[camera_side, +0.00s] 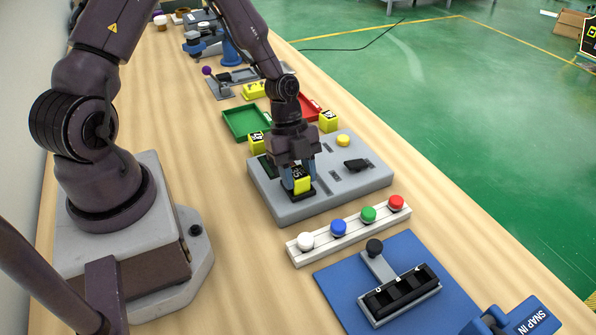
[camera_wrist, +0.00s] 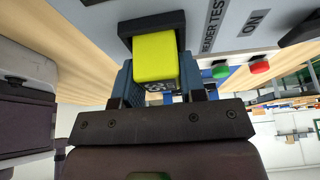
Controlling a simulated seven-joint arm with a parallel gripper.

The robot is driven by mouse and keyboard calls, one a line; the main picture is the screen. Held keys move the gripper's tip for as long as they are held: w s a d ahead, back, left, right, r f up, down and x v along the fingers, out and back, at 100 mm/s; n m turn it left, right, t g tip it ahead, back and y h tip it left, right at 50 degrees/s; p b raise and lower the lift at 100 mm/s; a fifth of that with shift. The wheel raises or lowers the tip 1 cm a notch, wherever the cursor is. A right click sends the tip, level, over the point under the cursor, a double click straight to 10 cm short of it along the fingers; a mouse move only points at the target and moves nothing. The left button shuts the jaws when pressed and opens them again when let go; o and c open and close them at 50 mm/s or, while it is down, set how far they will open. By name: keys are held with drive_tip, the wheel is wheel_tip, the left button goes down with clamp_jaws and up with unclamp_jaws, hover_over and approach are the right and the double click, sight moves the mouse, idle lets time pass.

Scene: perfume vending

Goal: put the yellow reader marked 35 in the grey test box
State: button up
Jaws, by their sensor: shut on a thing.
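The yellow reader (camera_side: 302,186) has a dark label that seems to read 35. My gripper (camera_side: 297,176) is shut on it, pointing down over the near left part of the grey test box (camera_side: 345,195). The reader's lower end is at a black-framed socket in the box top. In the wrist view the reader (camera_wrist: 156,55) stands between the fingers of my gripper (camera_wrist: 158,78), with the black socket frame (camera_wrist: 126,28) around its far end. How deep it sits cannot be told.
Other yellow readers (camera_side: 328,121) (camera_side: 256,142) stand behind the box. A green tray (camera_side: 236,124) and a red tray (camera_side: 309,107) lie farther back. A white strip with coloured buttons (camera_side: 352,232) and a blue board (camera_side: 440,262) lie in front.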

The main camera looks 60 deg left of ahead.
drive_tip(key=o, duration=1.6)
drive_tip(key=shift+r, duration=3.5)
